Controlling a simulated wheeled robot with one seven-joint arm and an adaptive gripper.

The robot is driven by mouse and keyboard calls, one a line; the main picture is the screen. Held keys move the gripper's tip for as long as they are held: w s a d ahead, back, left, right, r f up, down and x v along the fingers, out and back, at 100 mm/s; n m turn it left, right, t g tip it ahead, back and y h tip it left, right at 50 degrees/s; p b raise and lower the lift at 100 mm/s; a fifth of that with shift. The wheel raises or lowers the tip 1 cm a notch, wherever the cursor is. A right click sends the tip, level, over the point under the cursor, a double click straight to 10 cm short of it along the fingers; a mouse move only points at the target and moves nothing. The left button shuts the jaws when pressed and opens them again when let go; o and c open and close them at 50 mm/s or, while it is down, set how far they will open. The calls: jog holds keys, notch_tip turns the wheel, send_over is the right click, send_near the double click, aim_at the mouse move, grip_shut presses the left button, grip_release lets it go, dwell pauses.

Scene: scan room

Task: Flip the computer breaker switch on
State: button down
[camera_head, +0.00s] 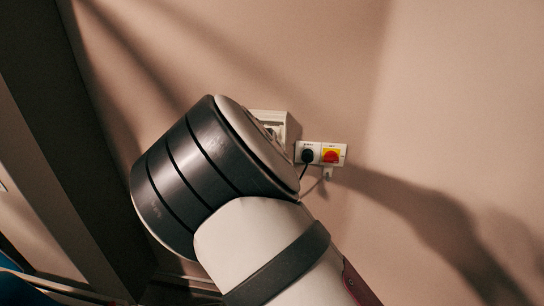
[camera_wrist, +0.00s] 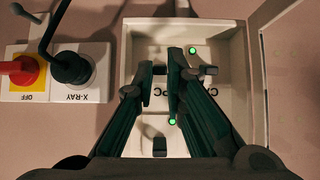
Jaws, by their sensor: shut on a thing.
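The breaker box (camera_wrist: 138,38) fills the middle of the wrist view, with its cover (camera_wrist: 258,85) swung open at the right. Upside-down lettering ending in "PC" shows inside, partly hidden by my fingers. My gripper (camera_wrist: 160,68) reaches into the box, its two dark fingers close together on a small black breaker switch (camera_wrist: 159,70). Most of that switch is hidden, so its position cannot be told. Another black switch (camera_wrist: 160,147) sits lower between the fingers. In the head view the box (camera_head: 283,122) is partly behind my arm, and my gripper is hidden there.
Left of the box are a black plug in a socket labelled X-RAY (camera_wrist: 97,82) and a red knob (camera_wrist: 22,70) on yellow marked OFF. A dark cable runs up from the plug. Green lights (camera_wrist: 193,50) glow inside the box. The wall to the right is bare (camera_head: 450,120).

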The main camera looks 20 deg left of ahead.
jog(key=shift+f, duration=0.1)
jog(key=c, duration=1.9)
grip_release()
jog(key=v, duration=1.2)
